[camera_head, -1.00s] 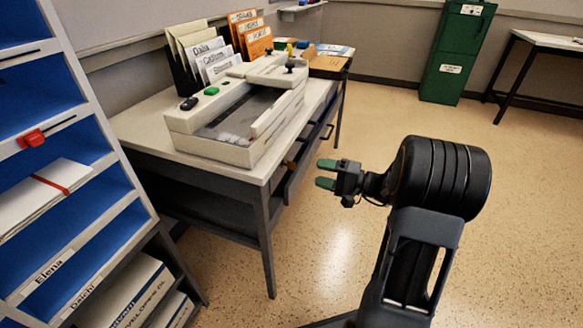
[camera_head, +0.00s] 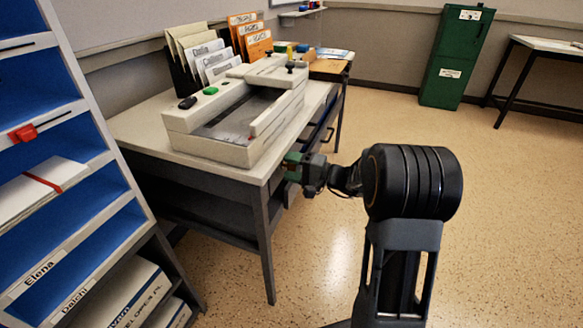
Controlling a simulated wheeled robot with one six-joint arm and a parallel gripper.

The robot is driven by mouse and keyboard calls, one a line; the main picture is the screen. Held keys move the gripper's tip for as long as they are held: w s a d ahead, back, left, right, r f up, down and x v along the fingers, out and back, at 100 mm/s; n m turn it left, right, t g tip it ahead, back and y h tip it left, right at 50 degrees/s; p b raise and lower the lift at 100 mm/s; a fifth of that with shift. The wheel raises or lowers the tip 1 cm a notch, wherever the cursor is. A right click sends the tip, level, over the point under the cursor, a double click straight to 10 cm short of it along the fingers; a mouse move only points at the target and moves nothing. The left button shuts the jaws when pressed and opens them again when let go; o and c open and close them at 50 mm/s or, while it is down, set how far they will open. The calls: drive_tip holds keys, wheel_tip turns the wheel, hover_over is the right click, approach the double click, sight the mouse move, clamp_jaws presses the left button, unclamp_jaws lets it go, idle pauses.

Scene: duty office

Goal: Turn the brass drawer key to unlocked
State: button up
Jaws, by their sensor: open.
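The desk (camera_head: 140,128) has dark drawer fronts (camera_head: 318,130) along its right side, under the light top. My gripper (camera_head: 292,167) is at the near end of this drawer side, just below the top's edge. Its green fingertips are open, one above the other, and point at the drawer front. The brass key cannot be made out; the fingers cover the part of the front where they point. Whether they touch a key or stand around it I cannot tell.
A pale machine (camera_head: 235,115) stands on the desk, with a file rack (camera_head: 215,58) behind it. A blue pigeonhole shelf (camera_head: 80,160) fills the left. A green cabinet (camera_head: 455,60) stands at the back.

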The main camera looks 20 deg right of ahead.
drive_tip(key=c, duration=0.9)
drive_tip(key=shift+m, duration=0.3)
drive_tip(key=m+p, duration=0.1)
drive_tip(key=m, duration=0.1)
drive_tip(key=m+p, duration=0.1)
drive_tip(key=p, duration=0.1)
drive_tip(key=shift+r+m, duration=0.2)
drive_tip(key=shift+m, duration=0.2)
drive_tip(key=m+p, duration=1)
drive_tip(key=shift+m, duration=0.3)
drive_tip(key=shift+f+m+p, duration=0.15)
drive_tip(key=shift+m+p, duration=1.15)
drive_tip(key=shift+m, duration=0.1)
